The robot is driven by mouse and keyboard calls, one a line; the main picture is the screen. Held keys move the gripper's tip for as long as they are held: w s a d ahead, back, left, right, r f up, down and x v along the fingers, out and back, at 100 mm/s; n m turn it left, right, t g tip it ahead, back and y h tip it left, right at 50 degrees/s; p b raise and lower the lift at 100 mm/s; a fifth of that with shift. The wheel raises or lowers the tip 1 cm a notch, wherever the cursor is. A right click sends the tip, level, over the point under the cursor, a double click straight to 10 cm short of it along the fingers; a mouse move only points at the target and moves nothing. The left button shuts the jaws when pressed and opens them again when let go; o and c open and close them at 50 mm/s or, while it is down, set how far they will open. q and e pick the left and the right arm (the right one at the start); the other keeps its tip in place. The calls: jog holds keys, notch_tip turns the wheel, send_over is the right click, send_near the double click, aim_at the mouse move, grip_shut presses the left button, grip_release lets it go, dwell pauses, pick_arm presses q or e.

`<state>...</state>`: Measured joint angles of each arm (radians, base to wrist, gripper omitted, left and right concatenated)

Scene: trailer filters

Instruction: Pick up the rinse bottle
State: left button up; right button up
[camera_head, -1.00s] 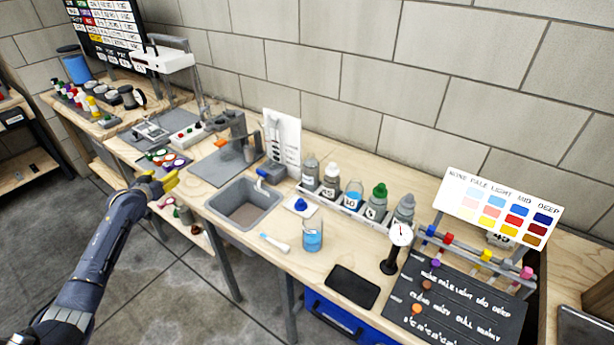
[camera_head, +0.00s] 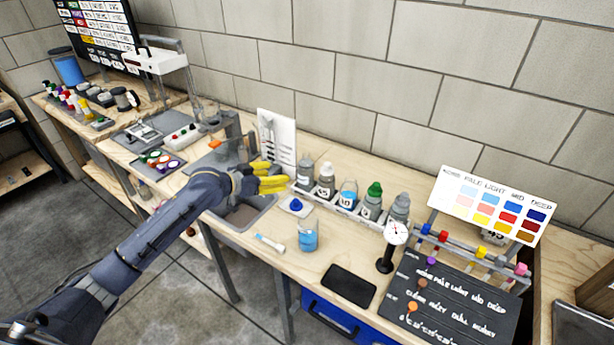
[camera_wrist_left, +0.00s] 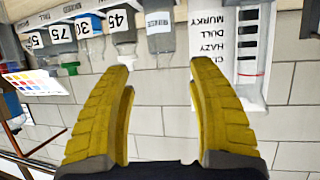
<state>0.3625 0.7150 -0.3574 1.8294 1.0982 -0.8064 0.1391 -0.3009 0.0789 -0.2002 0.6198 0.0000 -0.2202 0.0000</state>
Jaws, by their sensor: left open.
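The rinse bottle (camera_head: 305,174) is a grey-clear bottle at the left end of the row of bottles on the bench. In the left wrist view it appears upside down, its label (camera_wrist_left: 159,22) reading RINSE. My left gripper (camera_head: 275,177) has yellow fingers and is just left of the rinse bottle in the head view, above the bench by the sink. In the left wrist view the fingers (camera_wrist_left: 157,82) are apart with nothing between them, and the bottle stands beyond the gap, not touching. My right gripper is out of view.
Several numbered bottles (camera_head: 348,194) stand close to the right of the rinse bottle in a rack. A white card (camera_head: 277,138) stands behind. A blue-liquid beaker (camera_head: 308,238) and a dial gauge (camera_head: 395,233) are in front. My left arm partly covers the sink (camera_head: 258,215).

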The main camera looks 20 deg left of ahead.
aim_at(300, 171)
pick_arm(q)
jog(key=x, duration=0.9)
jog(key=shift+w, duration=0.15)
jog(key=shift+x, duration=2.95)
jog(key=shift+f, duration=0.15)
jog(key=c, duration=1)
jog(key=shift+c, duration=0.7)
